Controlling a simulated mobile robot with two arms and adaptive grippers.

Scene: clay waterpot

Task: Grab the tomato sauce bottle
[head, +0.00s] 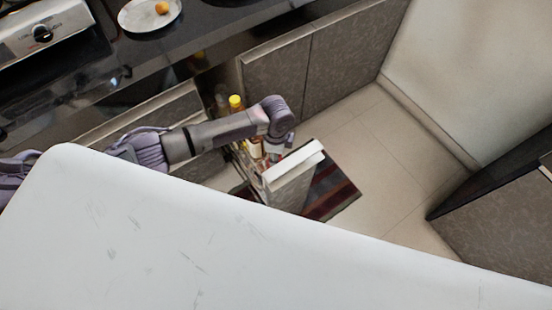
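My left arm comes in from the left and bends down over a pulled-out cabinet drawer (292,186). My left gripper (274,152) points down into the drawer, behind its white-topped front panel. Its fingers are small and partly hidden, so I cannot tell whether they are open or hold anything. Several bottles stand in the drawer. One has a yellow cap (236,101) and stands behind my forearm, partly covered by it. I cannot tell which bottle is the tomato sauce. My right gripper is not in view.
A white surface (150,240) fills the foreground. A striped rug (335,190) lies under the drawer. The tiled floor (375,150) to the right is clear. A dark-topped cabinet (500,220) stands at right. A plate (140,16) lies on the dark counter at the top left.

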